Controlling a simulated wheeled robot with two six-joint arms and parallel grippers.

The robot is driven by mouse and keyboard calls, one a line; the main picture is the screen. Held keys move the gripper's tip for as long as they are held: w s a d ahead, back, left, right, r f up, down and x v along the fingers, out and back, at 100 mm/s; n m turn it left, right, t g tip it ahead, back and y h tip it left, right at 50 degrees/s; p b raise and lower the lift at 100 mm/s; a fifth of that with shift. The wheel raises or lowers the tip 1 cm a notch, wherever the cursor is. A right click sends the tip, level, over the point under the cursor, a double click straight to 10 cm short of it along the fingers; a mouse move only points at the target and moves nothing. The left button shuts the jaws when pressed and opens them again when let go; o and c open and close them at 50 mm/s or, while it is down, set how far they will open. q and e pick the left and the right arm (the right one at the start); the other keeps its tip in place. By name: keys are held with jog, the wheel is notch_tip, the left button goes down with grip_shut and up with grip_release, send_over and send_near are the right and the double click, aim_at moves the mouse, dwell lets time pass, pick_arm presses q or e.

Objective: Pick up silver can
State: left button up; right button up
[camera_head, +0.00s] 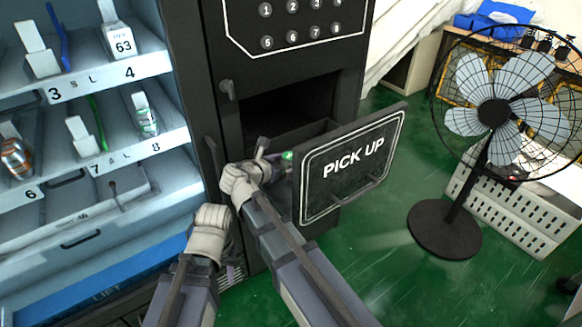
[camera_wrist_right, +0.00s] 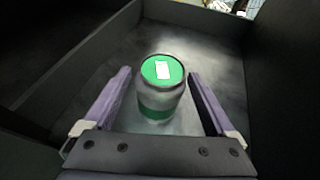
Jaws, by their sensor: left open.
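A silver can with a green top and a white label (camera_wrist_right: 160,92) stands upright on the floor of the dark pick-up compartment in the right wrist view. My right gripper (camera_wrist_right: 162,100) is open, with its two fingers on either side of the can and visible gaps between them and it. In the head view, my right gripper (camera_head: 272,158) reaches in behind the open PICK UP door (camera_head: 352,166). A small green part of the can (camera_head: 287,155) shows there. My left gripper (camera_head: 211,218) is open and empty, lower left beside the machine; its fingers are mostly hidden.
Vending shelves with numbered items (camera_head: 110,75) stand at the left. A keypad (camera_head: 292,25) is above the dark opening. A black fan (camera_head: 445,228) and a white crate (camera_head: 510,215) stand at the right on the green floor.

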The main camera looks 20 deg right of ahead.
grip_shut()
dwell(0.5)
jog(key=shift+r, duration=0.1)
notch_tip(320, 180, up, 10)
jog(key=p, duration=1)
jog(key=shift+r, duration=0.1)
